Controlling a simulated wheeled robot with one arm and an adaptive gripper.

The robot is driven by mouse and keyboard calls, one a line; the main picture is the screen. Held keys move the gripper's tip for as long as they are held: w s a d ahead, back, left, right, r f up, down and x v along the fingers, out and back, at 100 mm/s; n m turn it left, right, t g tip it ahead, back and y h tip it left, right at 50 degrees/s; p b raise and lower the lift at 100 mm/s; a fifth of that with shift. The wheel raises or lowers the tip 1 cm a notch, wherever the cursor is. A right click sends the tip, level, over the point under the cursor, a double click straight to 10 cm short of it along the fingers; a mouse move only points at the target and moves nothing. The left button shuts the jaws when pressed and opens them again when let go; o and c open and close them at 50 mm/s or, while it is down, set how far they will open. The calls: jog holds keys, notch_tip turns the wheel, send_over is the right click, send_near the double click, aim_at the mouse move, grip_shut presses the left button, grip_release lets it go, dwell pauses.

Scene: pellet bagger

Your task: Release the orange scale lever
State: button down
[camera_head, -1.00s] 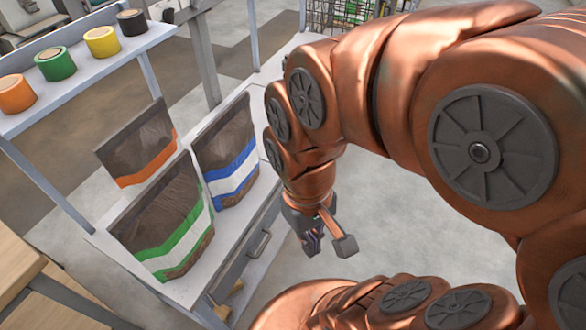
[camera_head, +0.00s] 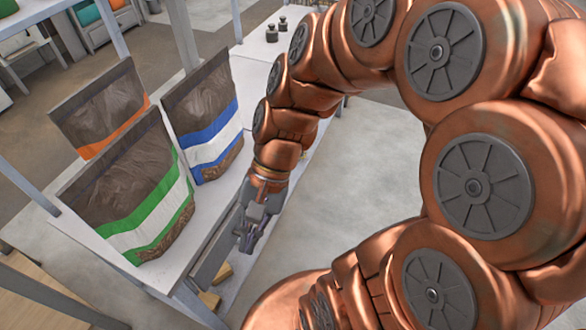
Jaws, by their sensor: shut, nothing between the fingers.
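I cannot make out an orange scale lever in the head view; my copper arm hides part of the bench. My gripper (camera_head: 247,240) is shut and empty, pointing down at the front edge of the white bench (camera_head: 222,204). It is to the right of the bag with the green band (camera_head: 145,195) and below the bag with the blue band (camera_head: 203,125), apart from both. The only orange marking I see is the band on the bag at the back left (camera_head: 100,107).
The three brown bags stand upright on the bench. Dark weights (camera_head: 272,33) stand on its far end. Tan blocks (camera_head: 211,299) show low below the front edge. A grey post (camera_head: 182,35) rises behind the bags. Grey floor (camera_head: 360,160) is open to the right.

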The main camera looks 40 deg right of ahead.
jog(key=w+d+f+m+t+y+b, duration=0.3)
jog(key=w+f+m+t+y+b, duration=0.15)
jog(key=w+f+m+b, duration=0.4)
jog(key=w+d+f+m+t+y+b, duration=0.3)
jog(key=w+d+f+m+t+b, duration=0.15)
jog(key=w+f+m+b, duration=0.45)
jog(key=w+d+f+m+t+h+b, duration=0.1)
jog(key=d+f+m+t+b, duration=0.3)
jog(key=d, duration=0.4)
jog(key=w+d+f+m+t+h+b, duration=0.1)
jog(key=d+f+m+t+h+b, duration=0.3)
jog(key=d+m, duration=0.4)
jog(key=w+d+f+m+t+h+b, duration=0.1)
jog(key=d+f+m+t+h+b, duration=0.1)
jog(key=d+f+m+t+b, duration=0.2)
jog(key=d+f+m+b, duration=0.2)
jog(key=d+b, duration=0.1)
jog(key=d, duration=0.1)
jog(key=shift+d+m, duration=0.3)
jog(key=shift+m, duration=0.05)
jog(key=shift+w+h, duration=0.1)
jog(key=shift+h, duration=0.15)
